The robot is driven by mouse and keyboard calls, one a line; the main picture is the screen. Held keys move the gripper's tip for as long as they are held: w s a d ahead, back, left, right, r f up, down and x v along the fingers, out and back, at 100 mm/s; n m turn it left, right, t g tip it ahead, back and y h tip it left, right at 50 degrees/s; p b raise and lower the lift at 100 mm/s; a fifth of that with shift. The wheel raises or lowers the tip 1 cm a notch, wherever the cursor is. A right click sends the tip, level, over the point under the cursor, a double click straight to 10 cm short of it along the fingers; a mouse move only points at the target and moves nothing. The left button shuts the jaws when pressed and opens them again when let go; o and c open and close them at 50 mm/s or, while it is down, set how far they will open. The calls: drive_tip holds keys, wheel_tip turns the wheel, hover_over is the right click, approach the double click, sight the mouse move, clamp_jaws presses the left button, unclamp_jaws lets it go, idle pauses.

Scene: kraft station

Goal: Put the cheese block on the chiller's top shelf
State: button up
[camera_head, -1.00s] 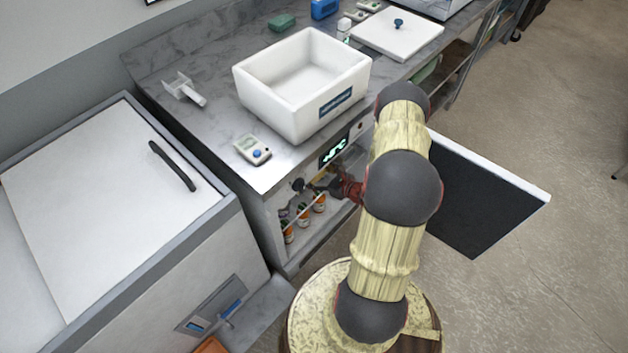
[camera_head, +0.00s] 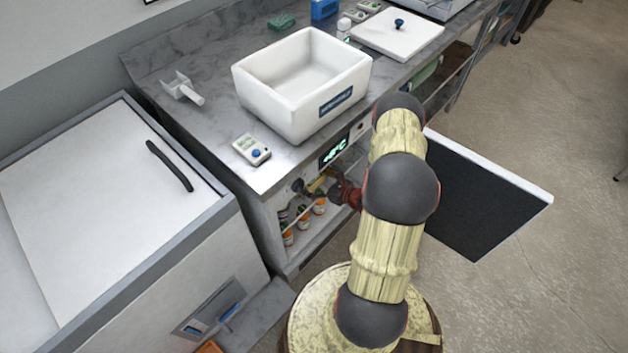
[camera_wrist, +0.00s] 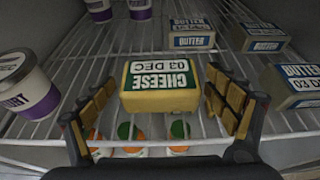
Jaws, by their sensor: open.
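The cheese block (camera_wrist: 160,84) is yellow with a green and white label reading "CHEESE 03 DEC". In the wrist view it sits on the white wire shelf (camera_wrist: 62,78) inside the chiller. My gripper (camera_wrist: 160,105) is open, with one finger on each side of the block and a small gap showing at each side. In the head view my gripper (camera_head: 318,187) reaches into the open chiller under the counter. A little yellow (camera_head: 316,184) shows beside it there. The chiller's display (camera_head: 334,151) is above the opening, and its door (camera_head: 485,200) stands open to the right.
Butter packs (camera_wrist: 192,32) stand behind and right of the block, another (camera_wrist: 296,88) near the right finger. A yogurt tub (camera_wrist: 24,86) is close on the left. Orange-and-green-capped jars (camera_wrist: 130,132) sit below the wire shelf. A white bin (camera_head: 262,82) stands on the counter.

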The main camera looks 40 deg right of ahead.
drive_tip(key=shift+r, duration=0.1)
drive_tip(key=shift+s+r, duration=0.15)
drive_tip(key=shift+s, duration=0.1)
drive_tip(key=a+p+v, duration=0.1)
drive_tip(key=p+v, duration=0.3)
drive_tip(key=v, duration=0.7)
drive_tip(key=shift+s+d, duration=0.25)
drive_tip(key=shift+d, duration=0.2)
